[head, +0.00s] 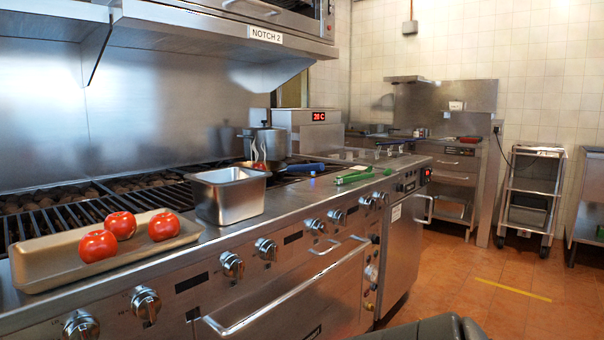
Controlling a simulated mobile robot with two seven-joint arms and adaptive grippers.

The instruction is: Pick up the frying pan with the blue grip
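A frying pan sits on the cooktop beyond the steel container, with its blue grip (306,168) pointing right toward the front edge of the counter. The pan's body is small in the head view and partly hidden behind the container. Something red shows at its near side, too small to make out. Neither of my grippers can be made out. A dark grey rounded part of my own body shows at the bottom edge, well apart from the pan.
A steel container (228,197) stands in front of the pan. A tan tray (45,270) with three tomatoes (121,225) lies at the left. Green tongs (362,174) lie right of the blue grip. A steel hood (210,35) overhangs the grill. Open floor (480,275) is at the right.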

